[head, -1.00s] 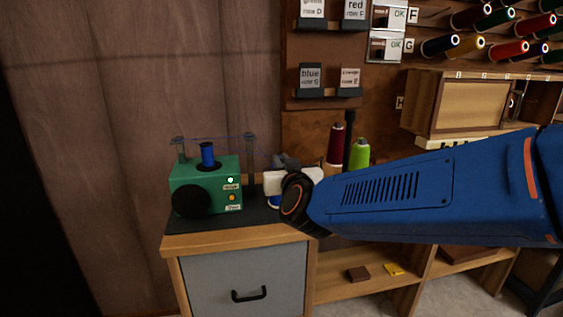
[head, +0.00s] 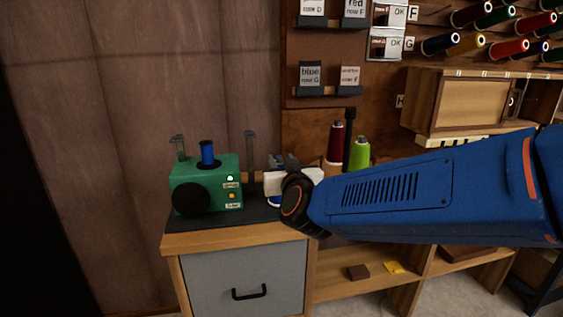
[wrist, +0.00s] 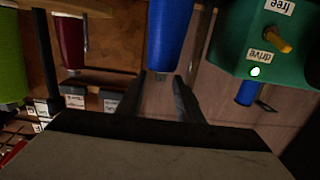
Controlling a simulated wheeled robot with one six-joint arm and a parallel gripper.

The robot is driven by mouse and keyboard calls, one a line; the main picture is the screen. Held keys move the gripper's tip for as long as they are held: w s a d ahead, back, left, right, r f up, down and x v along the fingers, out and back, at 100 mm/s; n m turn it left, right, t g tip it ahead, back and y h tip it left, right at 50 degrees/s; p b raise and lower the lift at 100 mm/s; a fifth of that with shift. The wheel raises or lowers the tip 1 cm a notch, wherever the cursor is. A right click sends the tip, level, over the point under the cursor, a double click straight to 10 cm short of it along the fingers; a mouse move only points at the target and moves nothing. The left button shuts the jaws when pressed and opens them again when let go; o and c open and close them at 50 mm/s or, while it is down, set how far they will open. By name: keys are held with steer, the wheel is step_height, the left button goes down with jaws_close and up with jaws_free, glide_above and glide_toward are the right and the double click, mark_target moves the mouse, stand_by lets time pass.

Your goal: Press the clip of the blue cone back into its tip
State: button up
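The blue cone (wrist: 170,35) shows at the top middle of the wrist view, just beyond the ends of my gripper's fingers. In the head view only a sliver of blue (head: 273,204) shows under my wrist; the rest is hidden. My gripper (wrist: 163,82) is open, with a gap between its two dark fingers and nothing seen in it. In the head view my gripper (head: 284,162) is over the cabinet top, right of the green winder. I cannot make out the clip or whether it sits in the tip.
The green winder (head: 222,170) with a blue spool (head: 208,153) and a thin post (head: 250,165) stands left of my gripper on the cabinet. A dark red cone (head: 336,143) and a lime green cone (head: 359,154) stand behind my arm. The wall on the left is clear.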

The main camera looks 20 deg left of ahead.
steer(key=f+v, duration=0.1)
steer(key=v, duration=1.6)
steer(key=w+d+f+g+h, duration=0.1)
steer(key=d+f+g, duration=0.2)
steer(key=d, duration=0.8)
steer(key=w+d+f+g+h, duration=0.15)
steer(key=d+f, duration=0.25)
steer(key=d, duration=0.7)
steer(key=s+d+f+m+g+h, duration=0.2)
steer(key=s+d+f, duration=0.1)
steer(key=s+d, duration=0.2)
steer(key=s+d+f+m+g+h, duration=0.1)
steer(key=s+d+f, duration=0.3)
steer(key=d, duration=0.6)
steer(key=s+d+f+m+g+h, duration=0.2)
steer(key=s+d+f+m+h, duration=0.1)
steer(key=s+d, duration=0.3)
steer(key=shift+d+f+g, duration=0.3)
steer(key=shift+d+g, duration=0.05)
steer(key=shift+d, duration=0.6)
steer(key=shift+w+h, duration=0.1)
steer(key=shift+h, duration=0.15)
